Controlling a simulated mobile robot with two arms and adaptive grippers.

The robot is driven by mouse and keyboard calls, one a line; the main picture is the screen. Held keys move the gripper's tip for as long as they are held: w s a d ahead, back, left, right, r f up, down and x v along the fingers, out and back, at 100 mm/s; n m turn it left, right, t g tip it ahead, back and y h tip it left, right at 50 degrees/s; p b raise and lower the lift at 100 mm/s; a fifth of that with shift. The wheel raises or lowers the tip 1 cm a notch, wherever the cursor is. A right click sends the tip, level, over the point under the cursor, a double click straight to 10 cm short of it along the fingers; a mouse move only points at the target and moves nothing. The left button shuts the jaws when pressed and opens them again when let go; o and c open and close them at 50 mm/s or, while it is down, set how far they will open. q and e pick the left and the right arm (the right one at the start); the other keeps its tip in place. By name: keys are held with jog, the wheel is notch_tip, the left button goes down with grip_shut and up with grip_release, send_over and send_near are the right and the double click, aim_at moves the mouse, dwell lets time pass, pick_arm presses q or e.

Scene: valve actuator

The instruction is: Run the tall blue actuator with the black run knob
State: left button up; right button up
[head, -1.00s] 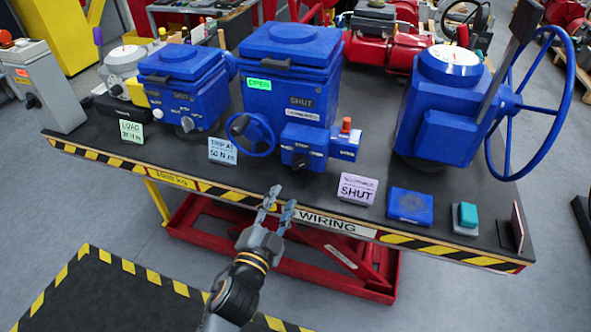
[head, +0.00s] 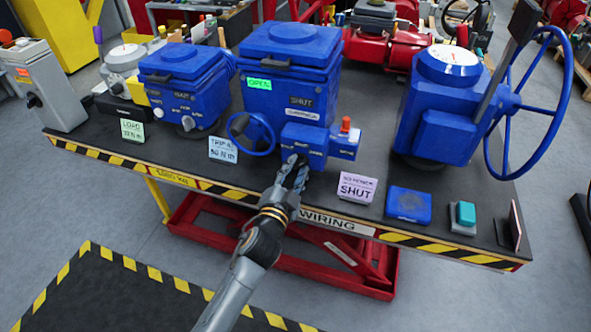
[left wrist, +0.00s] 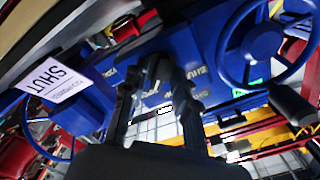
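The tall blue actuator (head: 290,70) stands mid-bench, with a green OPEN lamp (head: 259,84) lit and a dark SHUT window (head: 301,101). Its black run knob is on the lower front box (head: 304,140), mostly hidden behind my fingers in the head view. My left gripper (head: 296,171) is at this knob, its fingers apart. In the left wrist view the gripper (left wrist: 158,85) has a finger on each side of a dark knob-like shape, with a gap between them; contact cannot be told. My right gripper is not in view.
A blue handwheel (head: 251,134) and a red-topped button (head: 346,125) flank the box. A lilac SHUT card (head: 356,188), a blue box (head: 409,205) and a teal button (head: 466,213) stand to the right. A smaller blue actuator (head: 186,90) is left, a large-wheeled one (head: 440,130) right.

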pick_arm(q)
grip_shut()
jog(key=shift+n, duration=0.4)
jog(key=n, duration=0.2)
jog(key=shift+n+p, duration=0.3)
jog(key=shift+n, duration=0.1)
jog(key=shift+n+p, duration=0.75)
jog(key=shift+n, duration=1.85)
jog(key=shift+f, duration=0.1)
jog(key=shift+o, duration=1.7)
grip_release()
